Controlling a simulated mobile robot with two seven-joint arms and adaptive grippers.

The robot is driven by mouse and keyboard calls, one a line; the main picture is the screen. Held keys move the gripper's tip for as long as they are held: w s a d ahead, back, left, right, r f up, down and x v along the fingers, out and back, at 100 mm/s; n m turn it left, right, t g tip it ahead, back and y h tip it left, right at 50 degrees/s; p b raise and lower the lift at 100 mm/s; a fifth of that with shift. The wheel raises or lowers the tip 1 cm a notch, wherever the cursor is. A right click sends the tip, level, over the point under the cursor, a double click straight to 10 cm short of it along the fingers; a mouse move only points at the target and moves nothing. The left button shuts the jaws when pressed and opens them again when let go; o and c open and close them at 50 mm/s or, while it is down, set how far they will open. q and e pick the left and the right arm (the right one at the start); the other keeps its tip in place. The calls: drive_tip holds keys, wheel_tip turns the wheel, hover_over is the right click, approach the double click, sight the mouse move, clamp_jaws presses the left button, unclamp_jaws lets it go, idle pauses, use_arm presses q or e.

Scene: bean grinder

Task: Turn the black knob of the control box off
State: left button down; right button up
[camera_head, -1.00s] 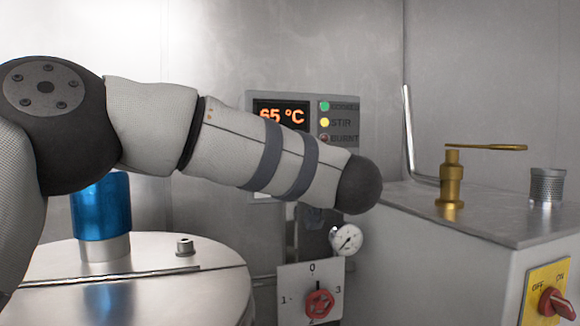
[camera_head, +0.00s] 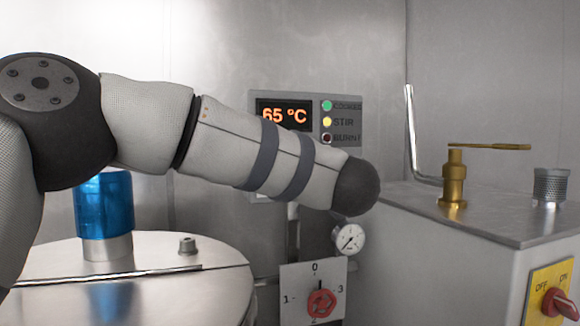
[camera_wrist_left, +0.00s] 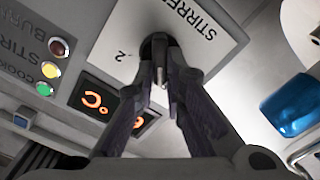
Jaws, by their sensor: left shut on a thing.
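The black knob (camera_wrist_left: 158,42) sits on a pale panel of the control box (camera_wrist_left: 120,32), marked "STIRRER" and "2", in the left wrist view. My left gripper (camera_wrist_left: 160,80) is shut on the knob, with its two fingers close around it. The turn position of the knob cannot be read. In the head view my left arm covers the knob and my left gripper; only the upper part and edges of the control box (camera_head: 348,150) show, with an orange "65 °C" display. My right gripper is in neither view.
A lidded steel vessel (camera_head: 190,258) with a blue cylinder (camera_head: 103,210) stands left. A red knob (camera_head: 321,303) on a white plate and a gauge (camera_head: 348,239) are below my forearm. A steel cabinet (camera_head: 480,215) with a brass fitting (camera_head: 453,185) stands right.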

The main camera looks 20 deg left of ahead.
use_arm(q)
drive_tip(key=shift+f+n, duration=0.1)
drive_tip(key=shift+n, duration=0.6)
drive_tip(key=c, duration=1.7)
unclamp_jaws()
drive_tip(key=shift+o, duration=0.2)
drive_tip(key=v, duration=1.2)
